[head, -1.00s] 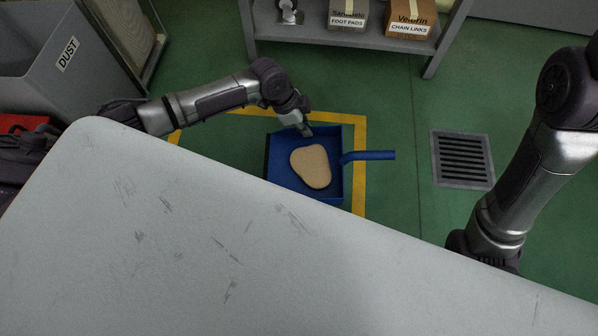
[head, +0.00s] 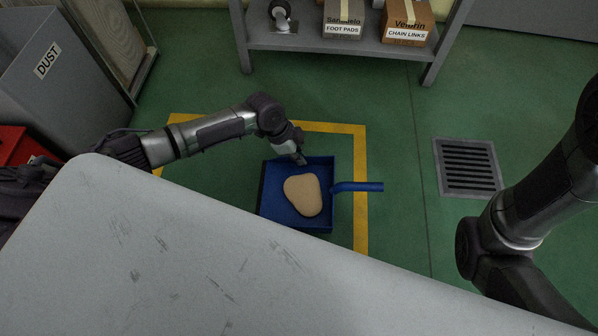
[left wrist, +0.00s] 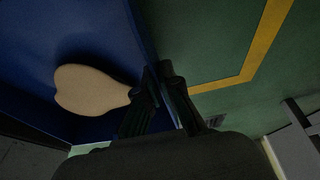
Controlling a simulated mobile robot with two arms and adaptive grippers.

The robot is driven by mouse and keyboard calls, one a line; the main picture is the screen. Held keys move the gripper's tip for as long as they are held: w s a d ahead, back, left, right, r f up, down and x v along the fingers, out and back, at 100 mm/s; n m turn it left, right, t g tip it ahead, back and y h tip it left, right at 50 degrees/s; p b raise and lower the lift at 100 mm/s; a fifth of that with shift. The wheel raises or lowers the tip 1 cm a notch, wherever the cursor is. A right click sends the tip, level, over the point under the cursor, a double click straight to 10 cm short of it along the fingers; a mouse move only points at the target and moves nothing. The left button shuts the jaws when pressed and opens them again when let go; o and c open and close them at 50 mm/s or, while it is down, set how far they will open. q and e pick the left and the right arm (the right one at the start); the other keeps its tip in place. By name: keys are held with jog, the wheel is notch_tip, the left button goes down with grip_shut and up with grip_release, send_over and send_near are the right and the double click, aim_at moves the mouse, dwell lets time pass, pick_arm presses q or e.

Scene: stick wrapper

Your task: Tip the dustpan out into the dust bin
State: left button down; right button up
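The blue dustpan (head: 268,212) is over the floor beyond the table edge, inside the yellow floor outline, its handle (head: 358,187) pointing right. A smooth beige heap (head: 303,195) lies in it; the heap also shows in the left wrist view (left wrist: 92,92). My left gripper (head: 301,160) is at the pan's far wall. In the left wrist view its fingers (left wrist: 158,82) are close together, one on each side of the wall. The grey dust bin (head: 25,95), labelled DUST, stands at the upper left. My right gripper is out of view; only that arm shows at the right.
The pale table (head: 150,260) fills the foreground. A grey shelf (head: 340,44) with labelled boxes (head: 405,25) stands at the back. A red object (head: 10,145) is by the bin. A floor drain (head: 468,167) lies at the right. Green floor is clear between the pan and shelf.

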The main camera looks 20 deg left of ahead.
pick_arm(q)
notch_tip(320, 180, down, 5)
jog(key=b, duration=0.3)
jog(key=shift+r, duration=0.1)
jog(key=c, duration=1.3)
grip_release()
